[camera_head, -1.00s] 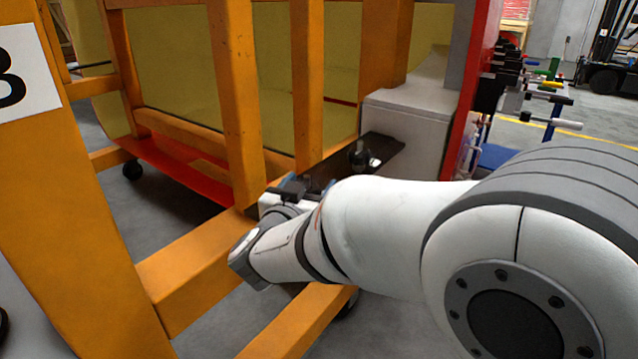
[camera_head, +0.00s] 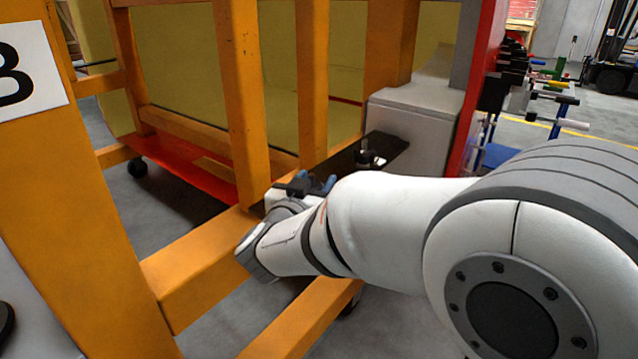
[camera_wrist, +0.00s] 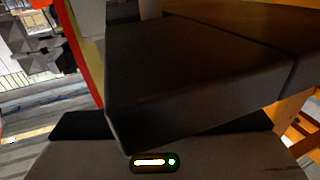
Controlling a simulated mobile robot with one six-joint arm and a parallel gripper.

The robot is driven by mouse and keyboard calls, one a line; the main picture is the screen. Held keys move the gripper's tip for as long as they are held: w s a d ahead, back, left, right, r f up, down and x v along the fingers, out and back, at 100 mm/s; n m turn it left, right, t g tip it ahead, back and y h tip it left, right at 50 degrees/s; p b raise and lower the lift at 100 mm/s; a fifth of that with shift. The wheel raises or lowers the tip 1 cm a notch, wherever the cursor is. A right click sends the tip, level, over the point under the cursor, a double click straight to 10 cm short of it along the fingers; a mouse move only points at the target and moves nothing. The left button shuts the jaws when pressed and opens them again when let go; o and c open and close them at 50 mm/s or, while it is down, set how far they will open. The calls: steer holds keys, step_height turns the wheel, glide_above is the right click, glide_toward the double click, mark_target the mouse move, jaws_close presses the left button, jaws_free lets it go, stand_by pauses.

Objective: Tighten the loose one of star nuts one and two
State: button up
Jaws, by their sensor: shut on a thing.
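A black star nut (camera_head: 366,156) stands on the dark plate (camera_head: 392,143) at the foot of the yellow frame, in the head view. My gripper (camera_head: 312,186) is at the near end of this plate, left of and nearer than that nut. It is shut on a star nut that is mostly hidden behind the jaws and my arm. Blue parts show at the jaws. In the wrist view the dark block of my gripper (camera_wrist: 190,85) fills the middle and hides the held nut. I cannot tell which nut is number one or two.
Yellow-orange frame posts (camera_head: 240,95) rise close behind my gripper, and lower beams (camera_head: 200,270) run beside and below it. A grey box (camera_head: 425,120) stands behind the plate. A red upright panel (camera_head: 475,90) and a tool rack (camera_head: 525,85) are at right.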

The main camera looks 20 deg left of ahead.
steer(key=shift+r+m+h+p, duration=0.15)
steer(key=shift+m+h+p, duration=0.25)
steer(key=shift+h+p, duration=0.35)
steer(key=shift+d+f+m+h+p, duration=0.15)
steer(key=shift+f+m+h+p, duration=0.05)
steer(key=shift+m+h+p, duration=0.25)
steer(key=o, duration=1)
steer(key=shift+s, duration=0.15)
